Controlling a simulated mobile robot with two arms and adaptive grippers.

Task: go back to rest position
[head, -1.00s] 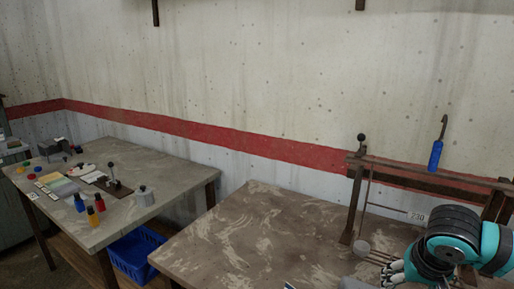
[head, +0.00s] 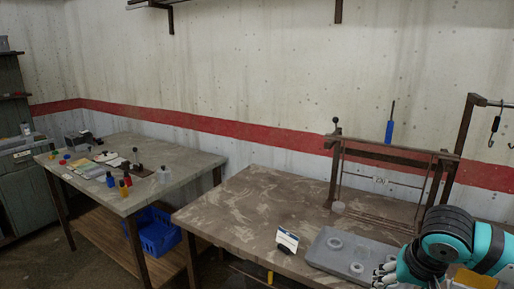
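My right arm comes in at the lower right of the head view, teal and black. Its gripper (head: 385,275) has pale fingers at the right edge of the grey tray. They are small and partly cut off, so I cannot tell if they are open or shut. My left gripper is not in view. A dark rack frame with a rail (head: 390,155) stands at the back of the near table (head: 245,210). A blue-handled tool (head: 389,131) is upright by the rail against the wall.
The grey tray (head: 335,262) holds clear round pieces, with a white card (head: 287,240) beside it. A second table (head: 170,188) at left carries small bottles and parts, with a blue crate (head: 157,235) below. A post with a hook (head: 495,122) stands far right. Floor shows between the tables.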

